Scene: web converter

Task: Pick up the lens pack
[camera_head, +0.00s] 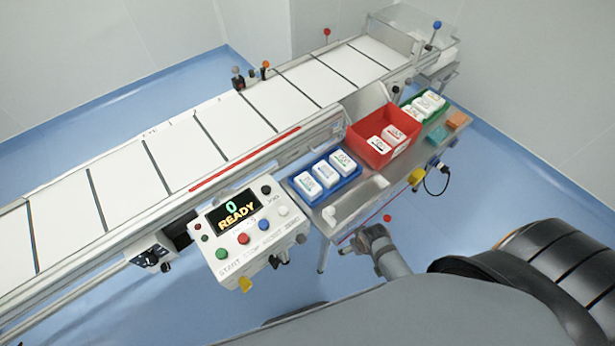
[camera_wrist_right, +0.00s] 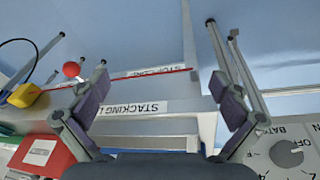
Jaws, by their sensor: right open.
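Several white lens packs with printed labels are in view in the head view. A group (camera_head: 326,173) stands in a blue tray (camera_head: 312,198), others (camera_head: 393,134) lie in a red bin (camera_head: 369,157), and more (camera_head: 428,103) stand in a green tray (camera_head: 408,103). I cannot tell which one the task means. My right gripper (camera_head: 366,239) is in front of the side table, below the blue tray, apart from all packs. In the right wrist view its fingers (camera_wrist_right: 157,105) are spread, with nothing between them. My left gripper is not in view.
A control box (camera_head: 251,240) reading READY stands left of the blue tray. A long conveyor (camera_head: 235,122) runs behind. A red knob (camera_wrist_right: 71,69) and a yellow part (camera_wrist_right: 27,96) are near one finger.

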